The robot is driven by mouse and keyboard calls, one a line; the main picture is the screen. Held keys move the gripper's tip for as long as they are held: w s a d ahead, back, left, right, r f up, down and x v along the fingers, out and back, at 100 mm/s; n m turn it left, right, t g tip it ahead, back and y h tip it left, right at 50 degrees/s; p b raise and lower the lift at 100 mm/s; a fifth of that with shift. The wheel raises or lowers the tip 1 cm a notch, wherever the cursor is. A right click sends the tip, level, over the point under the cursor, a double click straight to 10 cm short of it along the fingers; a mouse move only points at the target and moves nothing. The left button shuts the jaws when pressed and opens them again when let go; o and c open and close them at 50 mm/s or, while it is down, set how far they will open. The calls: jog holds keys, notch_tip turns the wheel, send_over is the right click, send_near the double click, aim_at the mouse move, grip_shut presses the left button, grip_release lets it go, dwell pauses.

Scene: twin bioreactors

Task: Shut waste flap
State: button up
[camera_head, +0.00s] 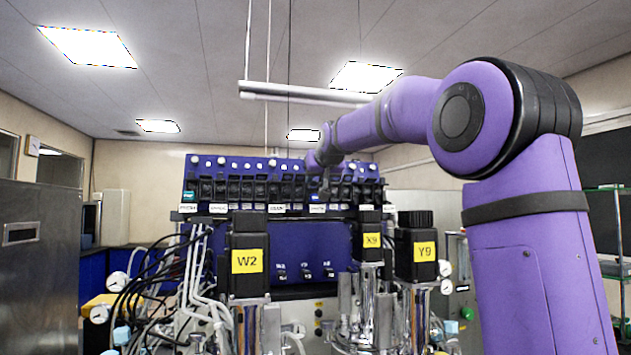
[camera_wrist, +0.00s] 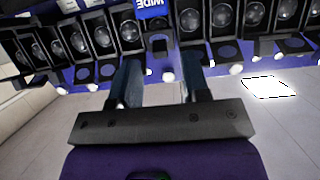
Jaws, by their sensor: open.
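A row of black pump heads with small flaps (camera_head: 265,190) runs along the top of the blue bioreactor unit in the head view. I cannot read which flap is the waste one. My gripper (camera_head: 324,183) is over the right-of-middle part of this row, small and partly lost against the dark heads. In the wrist view, which is upside down, my gripper (camera_wrist: 158,62) is open with nothing held. A narrow black flap-like part (camera_wrist: 159,44) shows between its fingertips, below a blue label (camera_wrist: 153,8) reading "WIDE". Contact cannot be told.
Other heads with round lenses (camera_wrist: 220,15) stand close on both sides of my fingers. Motors marked W2 (camera_head: 247,262), X9 (camera_head: 371,241) and Y9 (camera_head: 422,252) rise in front of the unit. Tubes and cables (camera_head: 190,265) crowd the left. Above the row is open air.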

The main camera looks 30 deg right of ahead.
aim_at(314, 185)
jog(key=shift+x, duration=1.2)
grip_shut()
jog(key=shift+f, duration=0.1)
jog(key=shift+a+f+t+h, duration=0.1)
jog(key=shift+f+t+h, duration=0.15)
jog(key=shift+t, duration=0.55)
jog(key=shift+f+t+h, duration=0.15)
jog(key=shift+f+t, duration=0.1)
jog(key=shift+t, duration=0.55)
jog(key=shift+f+t, duration=0.2)
jog(key=shift+t, duration=0.3)
